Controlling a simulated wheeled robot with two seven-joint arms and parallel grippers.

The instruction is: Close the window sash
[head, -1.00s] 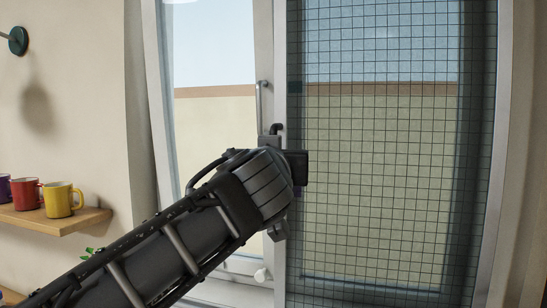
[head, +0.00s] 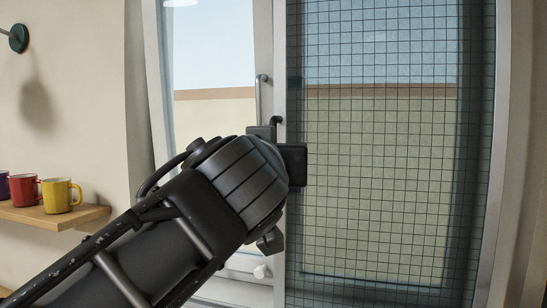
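The window sash (head: 264,50) is a white-framed glass pane in the left half of the window, in the head view. An upright metal handle (head: 259,97) is on its right stile. The left edge of the frame leans; I cannot tell how far the sash stands open. My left gripper (head: 291,166) is in front of the sash's right stile, below the handle, beside the dark mesh panel. My wrist hides most of its fingers and the lower sash, so its opening and any contact cannot be told. My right gripper is not in view.
A dark mesh screen (head: 385,190) covers the right half of the window. A wooden shelf (head: 92,213) at left holds a yellow mug (head: 58,196), a red mug (head: 24,191) and a purple mug (head: 4,187). A green wall fitting (head: 18,39) is above.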

